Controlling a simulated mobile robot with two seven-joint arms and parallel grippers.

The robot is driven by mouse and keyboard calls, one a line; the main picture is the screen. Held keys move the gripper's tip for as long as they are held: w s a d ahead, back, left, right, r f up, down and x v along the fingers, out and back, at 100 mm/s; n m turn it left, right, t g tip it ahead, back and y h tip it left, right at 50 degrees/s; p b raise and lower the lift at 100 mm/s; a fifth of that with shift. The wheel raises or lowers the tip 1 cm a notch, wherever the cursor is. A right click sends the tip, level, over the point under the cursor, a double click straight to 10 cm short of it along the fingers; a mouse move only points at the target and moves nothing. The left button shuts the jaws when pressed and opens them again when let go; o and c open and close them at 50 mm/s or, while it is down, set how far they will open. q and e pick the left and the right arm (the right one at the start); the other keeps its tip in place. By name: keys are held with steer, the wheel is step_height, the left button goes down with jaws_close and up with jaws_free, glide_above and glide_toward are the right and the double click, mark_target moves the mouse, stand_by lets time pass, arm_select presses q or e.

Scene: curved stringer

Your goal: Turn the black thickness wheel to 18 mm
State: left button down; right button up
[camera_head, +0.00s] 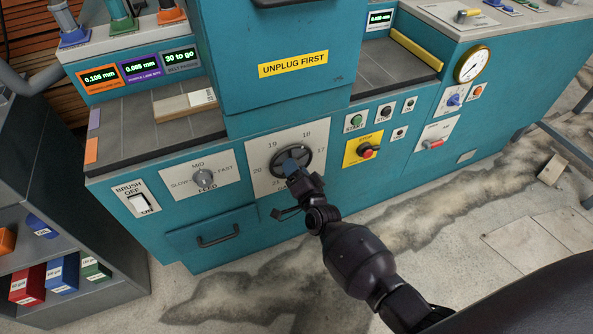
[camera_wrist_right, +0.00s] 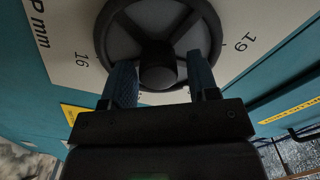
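The black thickness wheel (camera_head: 303,153) is on a white dial plate on the front of the teal machine. Around it I read 20, 19, 18 and 17 in the head view; 16 and 19 show in the wrist view. The wheel (camera_wrist_right: 113,20) has a rim, spokes and a round hub (camera_wrist_right: 159,70). My right gripper (camera_head: 292,166) is at the wheel's lower part. In the wrist view its two blue fingers (camera_wrist_right: 161,78) stand apart on either side of the hub, with a gap. I cannot tell whether they touch the wheel, or which number is set. My left gripper is out of view.
A feed knob (camera_head: 204,177) and brush switch (camera_head: 140,203) are left of the wheel. A yellow stop plate with a red button (camera_head: 366,151) is close on its right. A drawer handle (camera_head: 218,238) is below left. A grey shelf with bins (camera_head: 62,272) stands at left.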

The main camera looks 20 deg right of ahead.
steer(key=shift+o, duration=0.5)
steer(key=s+p, duration=0.1)
steer(key=s, duration=1)
steer(key=shift+d+p, duration=0.2)
steer(key=shift+p, duration=0.2)
steer(key=shift+w, duration=0.1)
